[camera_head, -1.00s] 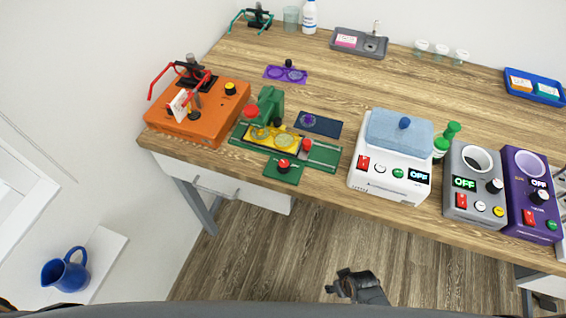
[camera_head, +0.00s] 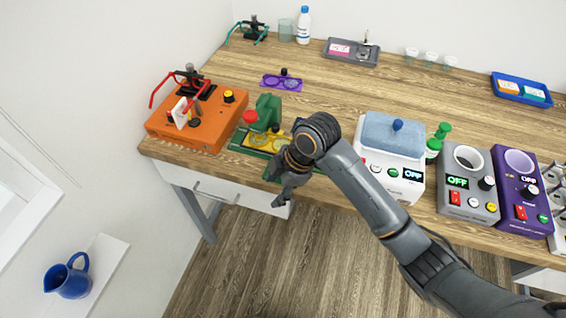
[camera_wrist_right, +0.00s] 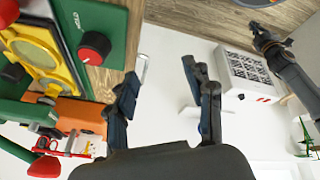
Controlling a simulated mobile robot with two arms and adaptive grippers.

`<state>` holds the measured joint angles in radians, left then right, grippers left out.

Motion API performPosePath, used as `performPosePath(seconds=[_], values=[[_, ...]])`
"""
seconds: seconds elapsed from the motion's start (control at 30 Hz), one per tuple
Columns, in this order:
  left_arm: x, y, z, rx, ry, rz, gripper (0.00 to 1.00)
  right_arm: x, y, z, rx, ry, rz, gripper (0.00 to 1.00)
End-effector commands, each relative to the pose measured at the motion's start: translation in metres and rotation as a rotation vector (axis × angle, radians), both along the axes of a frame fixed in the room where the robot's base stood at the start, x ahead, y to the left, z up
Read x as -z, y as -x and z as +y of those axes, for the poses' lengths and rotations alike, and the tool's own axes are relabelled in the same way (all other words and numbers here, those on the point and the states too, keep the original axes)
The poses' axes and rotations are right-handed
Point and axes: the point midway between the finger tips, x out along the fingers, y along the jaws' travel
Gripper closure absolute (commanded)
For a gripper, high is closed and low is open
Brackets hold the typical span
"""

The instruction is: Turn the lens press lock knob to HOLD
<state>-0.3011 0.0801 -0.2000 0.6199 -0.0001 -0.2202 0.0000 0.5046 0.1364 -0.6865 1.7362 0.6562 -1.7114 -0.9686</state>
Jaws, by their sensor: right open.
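The lens press (camera_head: 268,112) is green with a yellow plate, near the table's front edge. My right gripper (camera_head: 277,190) hides the knob in the head view. In the right wrist view the right gripper (camera_wrist_right: 160,78) is open and empty, with the knob to the left of its fingers, apart from them. A dark arm end (camera_wrist_right: 263,40), seemingly my left, shows there; its jaws are unclear.
An orange device (camera_head: 195,125) with red glasses stands left of the press. A white machine (camera_head: 385,170), a grey one (camera_head: 455,200) and a purple one (camera_head: 515,200) stand to the right. A purple lens plate (camera_head: 283,83) lies behind.

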Motion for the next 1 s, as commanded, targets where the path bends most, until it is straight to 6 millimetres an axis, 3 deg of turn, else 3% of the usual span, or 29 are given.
performPosePath(seconds=[0.03, 0.3, 0.53, 0.73, 1.0], values=[[0.000, -0.001, 0.000, 0.000, 0.000, -0.001, 1.00, -0.016, -0.013, 0.003, -0.101, 0.036, -0.032, 0.47], [0.000, -0.001, 0.000, 0.000, 0.000, -0.001, 1.00, -0.083, -0.057, -0.005, -0.582, 0.237, -0.100, 0.47], [0.000, -0.001, 0.000, 0.000, 0.000, -0.002, 1.00, -0.121, -0.075, -0.019, -0.772, 0.335, -0.104, 0.47], [-0.003, -0.001, 0.000, 0.000, 0.000, -0.002, 1.00, -0.118, -0.077, -0.021, -0.799, 0.345, -0.100, 0.47], [-0.016, -0.001, 0.000, 0.000, 0.000, -0.002, 1.00, -0.067, -0.077, -0.020, -0.797, 0.345, -0.097, 0.47]])
